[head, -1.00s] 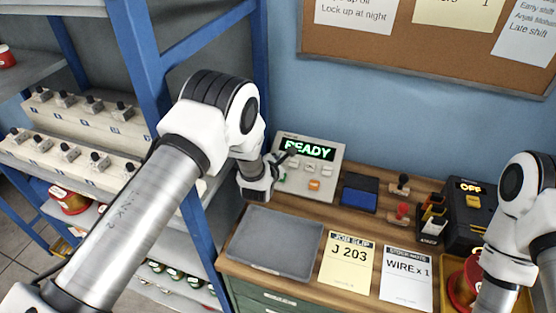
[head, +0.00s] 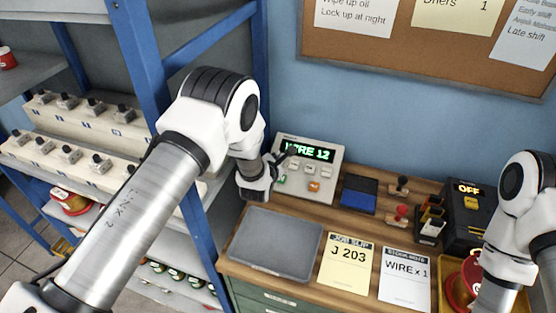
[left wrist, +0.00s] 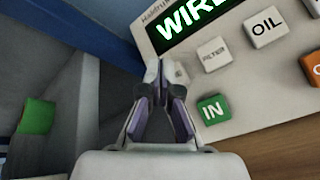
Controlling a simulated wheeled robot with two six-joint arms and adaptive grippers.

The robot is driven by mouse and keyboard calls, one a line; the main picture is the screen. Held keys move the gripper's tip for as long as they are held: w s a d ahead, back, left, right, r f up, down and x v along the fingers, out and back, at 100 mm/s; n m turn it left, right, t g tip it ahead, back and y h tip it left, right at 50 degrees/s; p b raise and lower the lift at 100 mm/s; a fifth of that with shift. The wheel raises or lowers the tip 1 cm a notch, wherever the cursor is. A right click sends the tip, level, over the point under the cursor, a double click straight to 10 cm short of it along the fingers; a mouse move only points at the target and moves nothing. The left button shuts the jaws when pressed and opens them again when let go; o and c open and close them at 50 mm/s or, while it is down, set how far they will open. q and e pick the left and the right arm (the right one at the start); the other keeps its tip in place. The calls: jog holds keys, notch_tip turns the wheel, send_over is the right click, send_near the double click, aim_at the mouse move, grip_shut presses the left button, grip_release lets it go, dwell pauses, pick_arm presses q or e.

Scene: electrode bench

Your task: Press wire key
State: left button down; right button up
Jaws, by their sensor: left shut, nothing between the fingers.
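The key panel (head: 331,168) is a light box with a lit green display (head: 307,152) that reads "WIRE 12". In the left wrist view the display (left wrist: 188,22) shows "WIRE". A pale key (left wrist: 181,73) beside my fingertips is partly hidden, and its label cannot be read. To its right are a FILTER key (left wrist: 213,53), an OIL key (left wrist: 266,27) and a green IN key (left wrist: 213,110). My left gripper (left wrist: 155,72) is shut and empty, its tips at the panel's left side; contact with the pale key cannot be told. It also shows in the head view (head: 281,158).
A grey tray (head: 275,245), a "J 203" job slip (head: 346,263) and a "WIRE x 1" note (head: 404,278) lie on the bench. A blue pad (head: 359,194), stamps (head: 401,212) and a black box reading OFF (head: 468,212) stand right of the panel. Blue shelving (head: 150,60) is at left.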

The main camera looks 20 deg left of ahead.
pick_arm(q)
jog(key=shift+r, duration=0.25)
jog(key=r+p, duration=0.1)
jog(key=s+r+p, duration=0.2)
jog(key=r, duration=0.1)
jog(key=shift+p, duration=0.4)
jog(key=shift+w, duration=0.1)
